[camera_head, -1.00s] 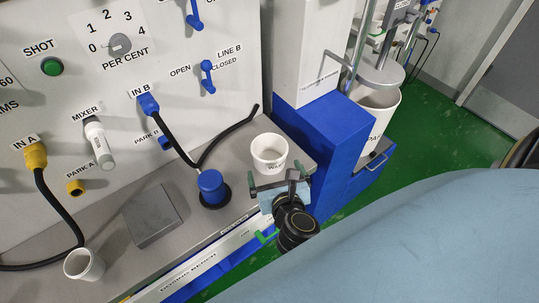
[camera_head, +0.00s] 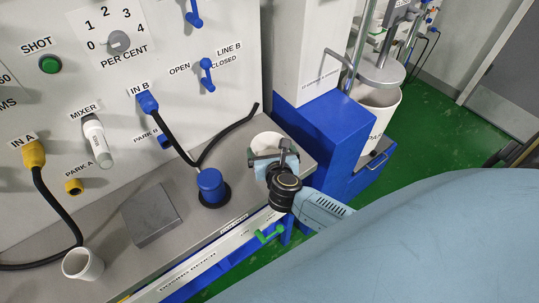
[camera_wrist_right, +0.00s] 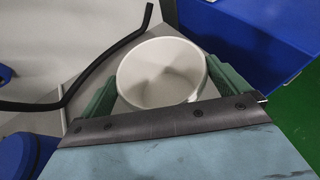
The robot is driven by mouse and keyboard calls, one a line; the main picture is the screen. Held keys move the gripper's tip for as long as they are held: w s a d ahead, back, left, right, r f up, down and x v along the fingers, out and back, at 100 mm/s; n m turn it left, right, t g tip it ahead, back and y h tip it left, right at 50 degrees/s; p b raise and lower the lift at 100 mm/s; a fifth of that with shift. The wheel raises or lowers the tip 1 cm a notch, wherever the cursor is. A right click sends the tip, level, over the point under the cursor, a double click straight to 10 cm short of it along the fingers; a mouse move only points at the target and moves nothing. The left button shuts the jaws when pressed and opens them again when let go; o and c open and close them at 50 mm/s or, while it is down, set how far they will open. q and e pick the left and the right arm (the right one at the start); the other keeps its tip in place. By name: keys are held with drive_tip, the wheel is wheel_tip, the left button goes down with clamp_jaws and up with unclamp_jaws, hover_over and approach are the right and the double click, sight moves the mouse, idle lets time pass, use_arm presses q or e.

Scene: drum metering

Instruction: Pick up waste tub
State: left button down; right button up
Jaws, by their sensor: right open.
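The white waste tub (camera_head: 267,141) stands upright on the right end of the grey bench, partly covered by my right gripper (camera_head: 275,158) in the head view. In the right wrist view the tub (camera_wrist_right: 160,72) is seen from above, open and empty-looking. The green fingers of my right gripper (camera_wrist_right: 155,90) are open, one on each side of the tub. I cannot tell whether they touch its wall. My left gripper is not in view.
A blue-capped black fitting (camera_head: 210,186) and a grey block (camera_head: 150,215) stand on the bench left of the tub. A black hose (camera_head: 232,130) bends behind it. Another white cup (camera_head: 82,264) is at the lower left. A blue housing (camera_head: 330,130) stands at the right.

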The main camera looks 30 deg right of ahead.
drive_tip(key=shift+w+d+f, duration=0.2)
drive_tip(key=shift+w+f, duration=0.05)
drive_tip(key=shift+w, duration=0.25)
drive_tip(key=c, duration=0.7)
drive_tip(key=shift+r, duration=0.1)
